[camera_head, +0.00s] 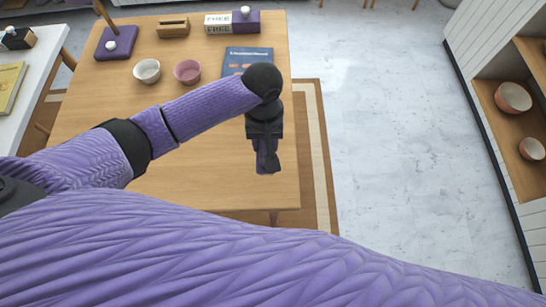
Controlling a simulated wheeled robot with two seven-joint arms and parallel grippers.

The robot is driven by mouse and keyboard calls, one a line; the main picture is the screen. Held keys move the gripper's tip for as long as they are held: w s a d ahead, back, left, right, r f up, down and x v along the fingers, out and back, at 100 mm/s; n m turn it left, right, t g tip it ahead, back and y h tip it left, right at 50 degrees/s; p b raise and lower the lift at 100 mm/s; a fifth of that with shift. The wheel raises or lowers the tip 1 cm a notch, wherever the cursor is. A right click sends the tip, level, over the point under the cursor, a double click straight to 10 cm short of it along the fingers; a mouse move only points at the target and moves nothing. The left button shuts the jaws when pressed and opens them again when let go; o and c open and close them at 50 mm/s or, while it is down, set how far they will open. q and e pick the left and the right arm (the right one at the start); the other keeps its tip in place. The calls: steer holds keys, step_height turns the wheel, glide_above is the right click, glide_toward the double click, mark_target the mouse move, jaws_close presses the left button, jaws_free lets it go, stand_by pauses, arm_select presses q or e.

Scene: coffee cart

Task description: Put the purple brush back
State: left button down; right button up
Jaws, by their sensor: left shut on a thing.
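My left gripper (265,158) hangs pointing down near the right edge of the wooden table. It is shut on a small purple thing (264,168), which I take to be the purple brush. Only a little of it shows between and below the dark fingers; the rest is hidden. I cannot tell whether it touches the tabletop. My right gripper is not in view.
On the wooden table (210,120), a purple block (118,45), a wooden holder (172,28), a purple box (246,22), a white bowl (147,71), a pink bowl (187,72) and a blue booklet (247,58) stand farther back. Shelves (520,110) are at right. Open floor lies between.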

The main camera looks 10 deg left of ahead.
arm_select(q)
step_height(320, 180, down, 6)
steer(key=shift+b, duration=1.25)
steer(key=shift+r, duration=0.2)
steer(key=shift+c, duration=1.6)
jaws_free()
steer(key=shift+f, duration=0.15)
steer(key=r+p, duration=0.1)
steer(key=r, duration=0.2)
steer(key=w+r+p, duration=0.1)
steer(key=r+p, duration=0.1)
steer(key=r, duration=0.2)
steer(key=r+p, duration=0.2)
steer(key=r, duration=0.2)
steer(key=shift+w+a+r, duration=0.15)
steer(key=shift+a+r, duration=0.05)
steer(key=shift+r, duration=0.4)
